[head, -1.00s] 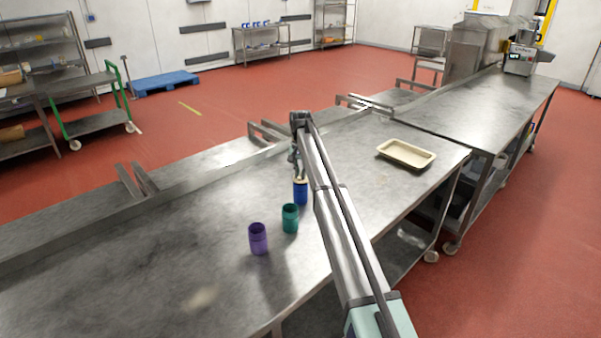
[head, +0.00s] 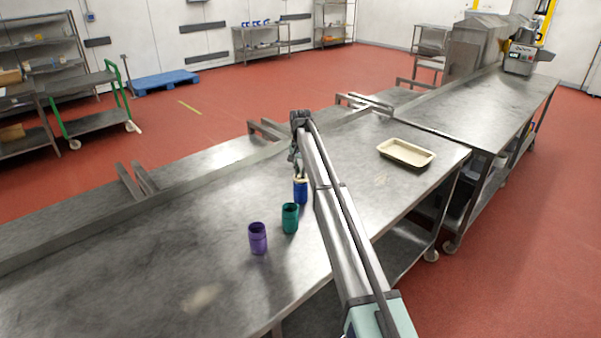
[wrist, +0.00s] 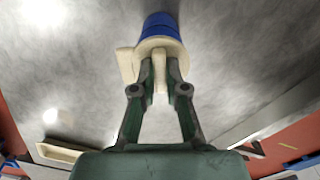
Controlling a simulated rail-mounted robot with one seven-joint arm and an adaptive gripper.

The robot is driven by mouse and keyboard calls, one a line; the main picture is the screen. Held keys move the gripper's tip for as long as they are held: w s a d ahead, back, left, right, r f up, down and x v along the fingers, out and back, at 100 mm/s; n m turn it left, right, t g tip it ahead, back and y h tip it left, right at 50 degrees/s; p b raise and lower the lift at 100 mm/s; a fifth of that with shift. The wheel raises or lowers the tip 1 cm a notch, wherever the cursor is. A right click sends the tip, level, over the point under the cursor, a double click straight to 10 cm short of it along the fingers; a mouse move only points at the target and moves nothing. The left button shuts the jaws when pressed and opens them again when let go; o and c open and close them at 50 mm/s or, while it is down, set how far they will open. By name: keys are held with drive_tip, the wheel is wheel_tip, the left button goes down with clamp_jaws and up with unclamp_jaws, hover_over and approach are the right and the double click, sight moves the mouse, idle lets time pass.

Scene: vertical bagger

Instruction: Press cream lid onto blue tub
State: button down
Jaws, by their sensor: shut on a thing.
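The blue tub (head: 300,191) stands on the steel table, partly hidden by my arm in the head view. It also shows in the wrist view (wrist: 160,24), beyond my fingertips. The cream lid (wrist: 172,44) is at the tub's mouth, with a tab to one side and a raised grip in the middle. My gripper (wrist: 160,72) is shut on the lid's raised grip. In the head view my gripper (head: 298,168) is above the tub. The lid looks slightly tilted against the rim; I cannot tell whether it is fully seated.
A teal tub (head: 290,218) and a purple tub (head: 258,238) stand open on the table, nearer the camera. A cream tray (head: 406,153) lies to the right of my arm. The table's left part is clear. Metal brackets (head: 265,131) line its far edge.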

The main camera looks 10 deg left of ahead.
drive_tip(key=shift+f, duration=0.7)
idle(0.8)
drive_tip(key=c, duration=1.1)
unclamp_jaws()
drive_tip(key=o, duration=0.4)
drive_tip(key=shift+r+p, duration=1)
drive_tip(key=shift+r, duration=2.55)
